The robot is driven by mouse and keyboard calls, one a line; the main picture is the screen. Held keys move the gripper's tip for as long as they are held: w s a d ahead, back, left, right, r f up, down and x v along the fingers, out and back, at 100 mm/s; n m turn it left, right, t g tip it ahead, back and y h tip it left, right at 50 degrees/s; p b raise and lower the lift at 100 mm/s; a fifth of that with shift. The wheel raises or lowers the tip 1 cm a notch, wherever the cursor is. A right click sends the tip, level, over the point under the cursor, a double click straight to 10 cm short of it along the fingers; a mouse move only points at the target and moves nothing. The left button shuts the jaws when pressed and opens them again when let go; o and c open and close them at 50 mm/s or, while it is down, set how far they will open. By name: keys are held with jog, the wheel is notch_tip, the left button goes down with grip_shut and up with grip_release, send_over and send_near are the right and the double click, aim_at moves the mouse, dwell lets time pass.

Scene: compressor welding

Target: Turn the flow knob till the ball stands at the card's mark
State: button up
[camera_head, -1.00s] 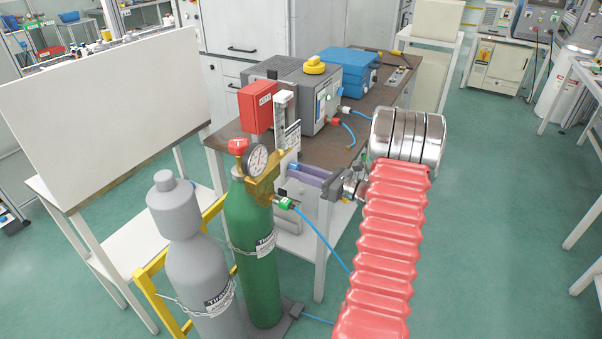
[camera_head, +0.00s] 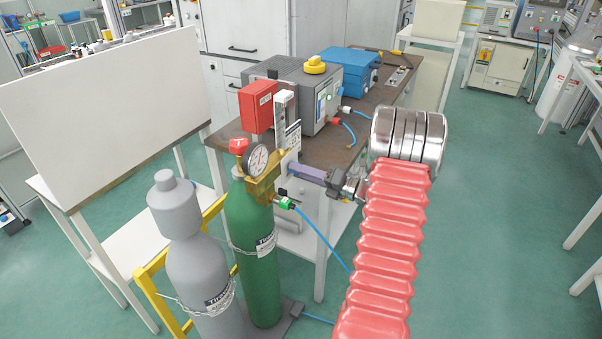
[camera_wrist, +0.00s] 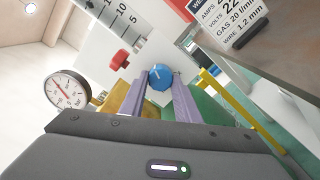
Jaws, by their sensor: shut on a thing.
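The blue flow knob (camera_wrist: 159,76), with a white mark, sits between the two purple fingertips of my gripper (camera_wrist: 161,90) in the wrist view. My gripper is shut on it. In the head view the gripper (camera_head: 293,169) reaches the regulator from the right. The flow tube (camera_wrist: 118,20) is cut off at the top of the wrist view; its scale shows 5, 10 and more. A small dark ball (camera_wrist: 89,4) shows at the frame's edge. The card (camera_wrist: 235,22) reads GAS 20 l/min. The flow tube (camera_head: 284,112) stands upright in the head view, its ball too small to tell.
A pressure gauge (camera_wrist: 67,90) and a red knob (camera_wrist: 119,60) are close beside the fingers. A green cylinder (camera_head: 252,250) and a grey cylinder (camera_head: 200,260) stand in front of the bench (camera_head: 345,150). A blue hose (camera_head: 325,245) hangs below my arm.

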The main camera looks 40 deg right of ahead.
jog(key=shift+f+m, duration=0.2)
jog(key=shift+m, duration=0.2)
jog(key=o, duration=1)
jog(key=shift+r, duration=0.1)
jog(key=shift+o, duration=0.2)
jog(key=v, duration=1.3)
jog(key=shift+s, duration=0.35)
